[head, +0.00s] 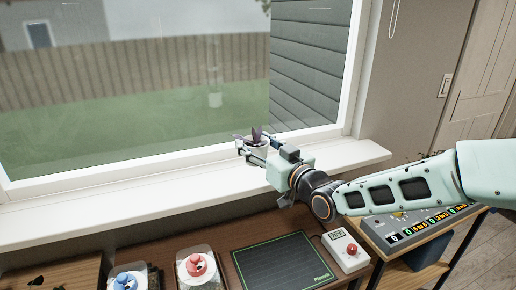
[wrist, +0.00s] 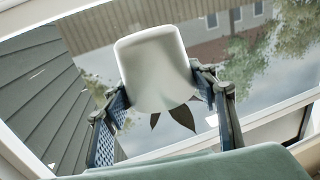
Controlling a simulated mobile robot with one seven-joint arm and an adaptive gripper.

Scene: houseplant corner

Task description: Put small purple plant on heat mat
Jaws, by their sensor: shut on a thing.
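The small purple plant (head: 257,134) has dark purple leaves and sits in a white pot (head: 247,147) at the window. My gripper (head: 256,149) is shut on the pot. In the wrist view the white pot (wrist: 156,70) is between the two fingers, with dark pointed leaves (wrist: 172,118) showing beyond its lower edge. In the head view the pot is at the windowsill (head: 120,208); I cannot tell whether it touches the sill. The heat mat (head: 284,268) is a dark, green-edged square with a grid, lying bare on the wooden table below.
A white controller with a red knob (head: 346,250) is right of the mat. Left of it are a red-knobbed item (head: 196,266) and a blue-knobbed item (head: 126,281). A grey device with number displays (head: 400,228) stands at the right. The window glass is close behind the plant.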

